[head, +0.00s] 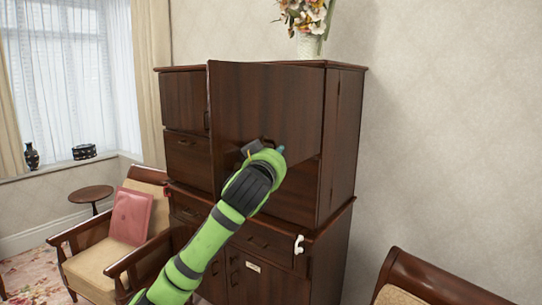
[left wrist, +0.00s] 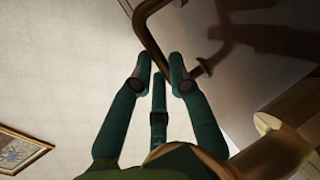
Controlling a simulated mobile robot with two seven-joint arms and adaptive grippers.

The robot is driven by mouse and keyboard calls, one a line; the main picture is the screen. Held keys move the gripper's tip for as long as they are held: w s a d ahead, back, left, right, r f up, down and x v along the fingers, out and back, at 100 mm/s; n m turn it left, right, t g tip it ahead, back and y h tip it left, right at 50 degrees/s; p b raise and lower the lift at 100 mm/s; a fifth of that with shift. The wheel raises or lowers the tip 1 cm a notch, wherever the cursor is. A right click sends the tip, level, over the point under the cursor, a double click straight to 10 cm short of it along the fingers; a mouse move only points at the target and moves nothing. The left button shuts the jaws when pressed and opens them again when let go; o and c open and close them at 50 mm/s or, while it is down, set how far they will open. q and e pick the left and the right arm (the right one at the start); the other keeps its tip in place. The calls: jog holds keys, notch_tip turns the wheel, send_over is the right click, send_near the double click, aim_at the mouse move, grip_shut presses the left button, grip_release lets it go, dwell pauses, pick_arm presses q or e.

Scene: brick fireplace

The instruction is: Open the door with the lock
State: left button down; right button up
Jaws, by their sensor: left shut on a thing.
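A dark wooden cabinet (head: 345,150) stands against the wall. Its large upper door (head: 265,95) is swung partly open, standing out from the cabinet front. My left gripper (head: 281,151) is at the door's dark curved handle, and my forearm covers part of the door's lower area. In the left wrist view the teal fingers of my left gripper (left wrist: 160,72) are around the handle (left wrist: 150,40), shut on it. I cannot make out a lock on this door. My right gripper is out of view.
A white hook-shaped piece (head: 299,244) is on the cabinet's lower front. A flower vase (head: 309,44) stands on top. An armchair with a pink cushion (head: 131,216) is close on the left, another chair (head: 430,280) at lower right. A round side table (head: 91,194) is by the window.

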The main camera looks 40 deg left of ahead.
pick_arm(q)
jog(key=shift+w+d+f+m+h, duration=0.2)
jog(key=shift+d+f, duration=0.1)
jog(key=shift+d, duration=0.1)
jog(key=shift+w+d+f+m+h, duration=0.15)
jog(key=shift+d+f+m, duration=0.1)
jog(key=shift+d, duration=0.15)
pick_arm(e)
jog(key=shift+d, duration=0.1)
pick_arm(q)
jog(key=c, duration=1.2)
grip_release()
jog(key=shift+d, duration=0.1)
jog(key=r+v, duration=0.1)
jog(key=v, duration=0.7)
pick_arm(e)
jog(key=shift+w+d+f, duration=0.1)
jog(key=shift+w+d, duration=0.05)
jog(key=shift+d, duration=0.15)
pick_arm(q)
jog(key=shift+d+r+n, duration=0.1)
jog(key=shift+n, duration=0.15)
